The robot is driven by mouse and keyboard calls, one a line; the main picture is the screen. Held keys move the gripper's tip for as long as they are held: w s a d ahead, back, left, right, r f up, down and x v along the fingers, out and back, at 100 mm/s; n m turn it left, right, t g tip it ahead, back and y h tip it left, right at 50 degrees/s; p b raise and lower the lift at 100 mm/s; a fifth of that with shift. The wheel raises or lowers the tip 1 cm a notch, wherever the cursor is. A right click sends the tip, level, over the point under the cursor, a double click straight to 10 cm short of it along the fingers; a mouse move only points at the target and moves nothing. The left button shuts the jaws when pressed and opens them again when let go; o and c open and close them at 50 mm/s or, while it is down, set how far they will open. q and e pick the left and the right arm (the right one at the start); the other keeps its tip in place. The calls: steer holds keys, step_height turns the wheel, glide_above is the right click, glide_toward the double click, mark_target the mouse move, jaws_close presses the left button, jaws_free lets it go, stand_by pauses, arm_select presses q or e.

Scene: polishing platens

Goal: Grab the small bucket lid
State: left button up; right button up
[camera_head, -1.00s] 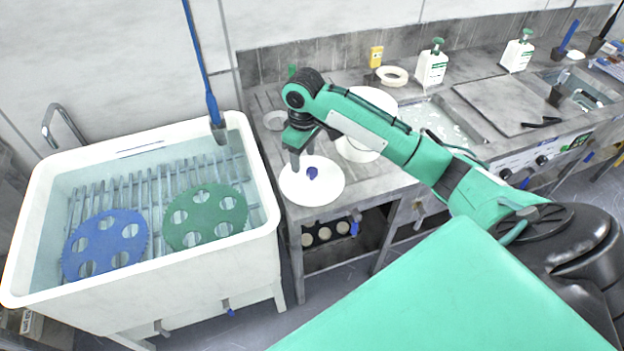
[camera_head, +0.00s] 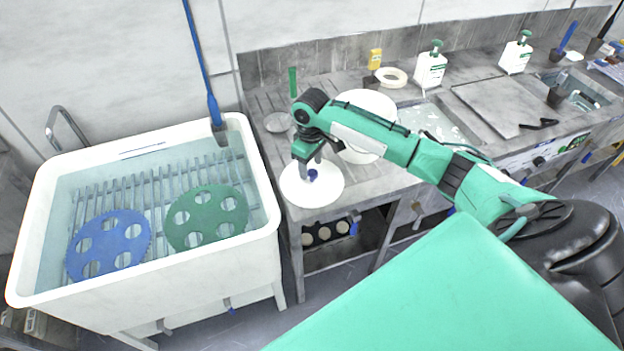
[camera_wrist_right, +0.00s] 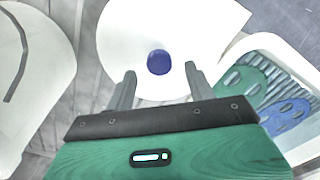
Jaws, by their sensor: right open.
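The small bucket lid (camera_head: 311,192) is a white disc with a dark blue knob at its middle. It lies on the grey counter just right of the sink tub. In the right wrist view the lid (camera_wrist_right: 205,30) fills the upper middle, and its blue knob (camera_wrist_right: 159,62) stands ahead of and between the fingertips. My right gripper (camera_head: 309,170) is over the lid, right at the knob; it also shows in the right wrist view (camera_wrist_right: 158,72), open, with nothing held. Whether a finger touches the knob is unclear. My left gripper is not seen.
A white bucket (camera_head: 362,154) stands behind the right forearm. A white tub (camera_head: 268,190) at left holds a blue disc (camera_head: 110,243) and a green disc (camera_head: 206,217) on a rack. A green-handled tool (camera_head: 292,82) and a white ring (camera_head: 391,77) are at the counter's back.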

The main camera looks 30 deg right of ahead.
mark_target(311, 172)
steer(key=shift+f+p, duration=0.45)
steer(key=shift+f, duration=1.55)
steer(key=c, duration=1.1)
steer(key=shift+r, duration=0.1)
